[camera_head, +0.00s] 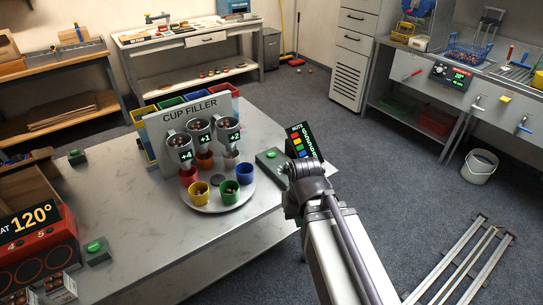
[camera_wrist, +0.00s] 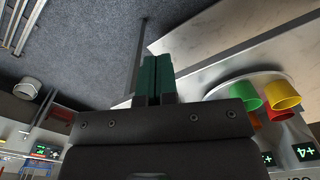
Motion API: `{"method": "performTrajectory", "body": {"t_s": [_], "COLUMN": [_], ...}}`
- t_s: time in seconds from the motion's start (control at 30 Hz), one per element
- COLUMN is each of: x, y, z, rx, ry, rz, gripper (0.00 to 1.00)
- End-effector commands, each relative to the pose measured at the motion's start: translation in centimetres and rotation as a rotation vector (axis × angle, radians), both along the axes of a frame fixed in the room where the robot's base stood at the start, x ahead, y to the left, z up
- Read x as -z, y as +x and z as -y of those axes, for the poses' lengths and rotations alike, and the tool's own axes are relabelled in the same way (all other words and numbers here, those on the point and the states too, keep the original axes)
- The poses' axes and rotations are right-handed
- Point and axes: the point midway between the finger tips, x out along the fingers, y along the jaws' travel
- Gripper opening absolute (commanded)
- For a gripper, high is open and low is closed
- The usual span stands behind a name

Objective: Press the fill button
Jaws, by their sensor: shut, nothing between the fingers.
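The cup filler (camera_head: 190,107) stands on the marble table (camera_head: 130,205), with hoppers marked +4, +1 and +2 above a round white turntable (camera_head: 217,207) of coloured cups. A dark green button box (camera_head: 268,163) sits on the table right of the turntable, partly covered by my wrist; whether it is the fill button I cannot tell. My gripper (camera_wrist: 157,60) is shut and empty, its green fingertips together in the wrist view. In the head view my wrist hides the fingers beside that box, so contact cannot be told. The wrist view shows no button.
A dark panel (camera_head: 303,143) with coloured squares stands just beyond my wrist. Other green buttons lie on the table at the left front (camera_head: 96,249) and left back (camera_head: 76,156). A red machine (camera_head: 38,250) stands at the left.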

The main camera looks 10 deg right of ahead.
Motion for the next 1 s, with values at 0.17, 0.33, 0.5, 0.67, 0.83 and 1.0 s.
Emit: {"method": "performTrajectory", "body": {"t_s": [0.17, 0.33, 0.5, 0.67, 0.83, 1.0], "x": [0.0, 0.0, 0.0, 0.0, 1.0, 2.0], "y": [0.0, 0.0, 0.0, 0.0, 0.9, 7.0], "z": [0.0, 0.0, 0.0, 0.0, 0.6, 0.9], "rx": [0.000, 0.000, 0.000, 0.000, 0.014, 0.036], "ry": [0.000, 0.000, 0.000, 0.000, 0.000, 0.045], "rz": [0.000, 0.000, 0.000, 0.000, 0.000, 0.025], "gripper": [0.00, 0.00, 0.00, 0.00, 0.00, 0.00]}}
